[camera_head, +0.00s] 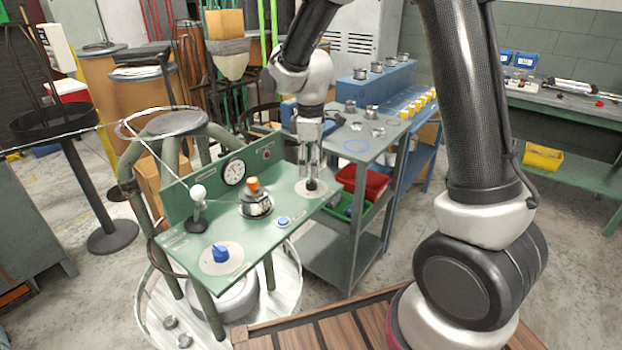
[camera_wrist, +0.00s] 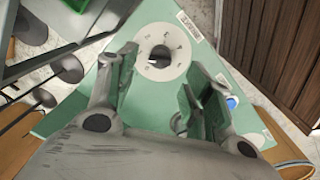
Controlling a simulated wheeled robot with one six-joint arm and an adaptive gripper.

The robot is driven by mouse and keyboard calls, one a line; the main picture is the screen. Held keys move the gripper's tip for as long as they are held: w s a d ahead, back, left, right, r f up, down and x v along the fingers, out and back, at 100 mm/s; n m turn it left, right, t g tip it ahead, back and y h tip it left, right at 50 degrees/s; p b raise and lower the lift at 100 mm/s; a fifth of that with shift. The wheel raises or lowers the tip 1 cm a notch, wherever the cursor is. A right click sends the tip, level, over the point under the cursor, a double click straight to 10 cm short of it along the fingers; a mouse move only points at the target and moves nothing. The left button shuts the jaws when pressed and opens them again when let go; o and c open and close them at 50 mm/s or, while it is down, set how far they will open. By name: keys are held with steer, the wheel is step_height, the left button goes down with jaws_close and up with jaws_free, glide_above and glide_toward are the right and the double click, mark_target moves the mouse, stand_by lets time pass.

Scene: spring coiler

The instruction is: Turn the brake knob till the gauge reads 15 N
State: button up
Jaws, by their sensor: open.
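A green sloped control panel (camera_head: 215,283) carries a round white-faced gauge (camera_head: 233,172) on its upright back; its needle is too small to read. A black knob (camera_head: 311,185) stands on a pale dial disc at the panel's right end. In the wrist view the dark knob (camera_wrist: 160,52) sits inside the marked disc (camera_wrist: 162,75). My gripper (camera_head: 310,168) is open and points down just above this knob, fingers apart. In the wrist view my gripper (camera_wrist: 162,70) shows one finger on each side; contact is not clear. A blue knob (camera_head: 220,254) sits on another disc at the left.
A white-ball lever (camera_head: 198,194), an orange-topped metal unit (camera_head: 255,200) and a blue button (camera_head: 283,222) stand between the two knobs. A red button (camera_head: 267,153) is on the back plate. A grey cart (camera_head: 378,148) stands close on the right.

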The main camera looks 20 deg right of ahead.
mark_target(311, 179)
step_height(311, 179, down, 6)
steer(key=shift+w+r, duration=0.15)
steer(key=shift+r, duration=0.05)
steer(key=c, duration=1.1)
steer(key=shift+o, duration=0.2)
steer(key=shift+d, duration=0.1)
steer(key=shift+m, duration=0.4)
steer(key=m, duration=0.4)
steer(key=shift+m, duration=2.5)
